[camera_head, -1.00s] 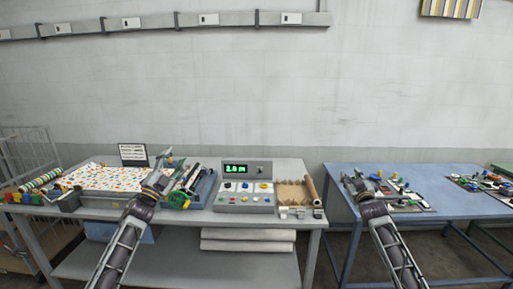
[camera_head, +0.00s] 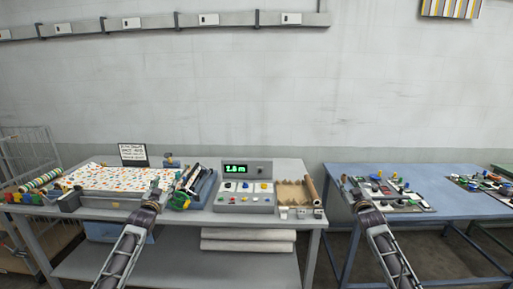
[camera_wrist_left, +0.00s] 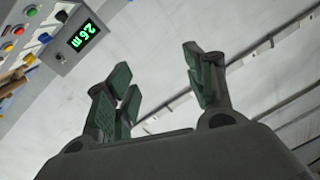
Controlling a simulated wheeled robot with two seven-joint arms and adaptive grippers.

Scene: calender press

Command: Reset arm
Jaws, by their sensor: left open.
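My left gripper (camera_head: 157,188) is over the front of the grey workbench (camera_head: 300,228), just left of the press rollers. In the left wrist view my left gripper (camera_wrist_left: 158,88) has its green-padded fingers spread wide with nothing between them. My right gripper (camera_head: 352,187) is near the left part of the blue table. Its fingers are too small in the picture to tell whether they are open or shut. No object shows in either gripper.
The press rollers (camera_head: 188,182) with a green handwheel and a control box (camera_head: 243,187) with a lit green display stand on the workbench. A patterned sheet (camera_head: 105,178) lies at left. The blue table (camera_head: 430,172) holds several small parts on dark boards.

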